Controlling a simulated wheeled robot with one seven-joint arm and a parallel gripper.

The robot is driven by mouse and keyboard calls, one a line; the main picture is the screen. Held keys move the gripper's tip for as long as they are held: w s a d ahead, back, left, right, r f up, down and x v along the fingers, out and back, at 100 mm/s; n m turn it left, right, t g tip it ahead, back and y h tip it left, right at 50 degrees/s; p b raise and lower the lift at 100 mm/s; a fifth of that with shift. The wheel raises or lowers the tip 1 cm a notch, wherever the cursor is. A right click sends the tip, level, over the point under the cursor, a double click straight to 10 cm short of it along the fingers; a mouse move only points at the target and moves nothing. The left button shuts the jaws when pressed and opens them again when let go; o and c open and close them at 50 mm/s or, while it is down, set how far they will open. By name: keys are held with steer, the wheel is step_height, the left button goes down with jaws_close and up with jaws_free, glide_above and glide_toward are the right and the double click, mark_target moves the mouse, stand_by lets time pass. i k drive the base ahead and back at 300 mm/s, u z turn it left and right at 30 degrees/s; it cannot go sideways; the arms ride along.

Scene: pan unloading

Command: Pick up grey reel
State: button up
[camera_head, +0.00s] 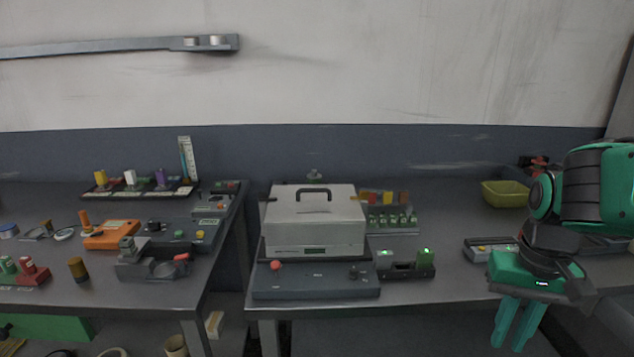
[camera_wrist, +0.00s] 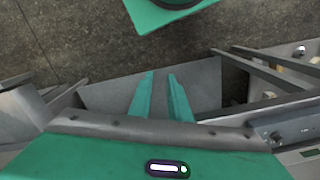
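My gripper (camera_head: 514,345) hangs at the right, beside the front edge of the right-hand bench. Its two green fingers point down with a gap between them, and nothing is held. The fingers also show apart in the wrist view (camera_wrist: 160,76), over the floor. I cannot pick out a grey reel with certainty. A rack (camera_head: 140,192) on the left bench holds upright yellow (camera_head: 100,177), white (camera_head: 130,178) and purple (camera_head: 161,178) reels. A small grey cylinder (camera_head: 127,243) sits on a grey device, but I cannot tell whether it is a reel. My gripper is far from these.
A large grey-white case (camera_head: 313,222) stands on the right bench (camera_head: 450,226). A yellow bowl (camera_head: 505,194) sits behind my arm. The left bench (camera_head: 215,262) carries an orange device (camera_head: 110,235) and several small parts. A gap separates the benches.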

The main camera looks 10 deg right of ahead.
mark_target(314, 177)
steer(key=z, duration=1.95)
steer(key=k, duration=1)
steer(key=u, duration=1.6)
steer(key=i, duration=1)
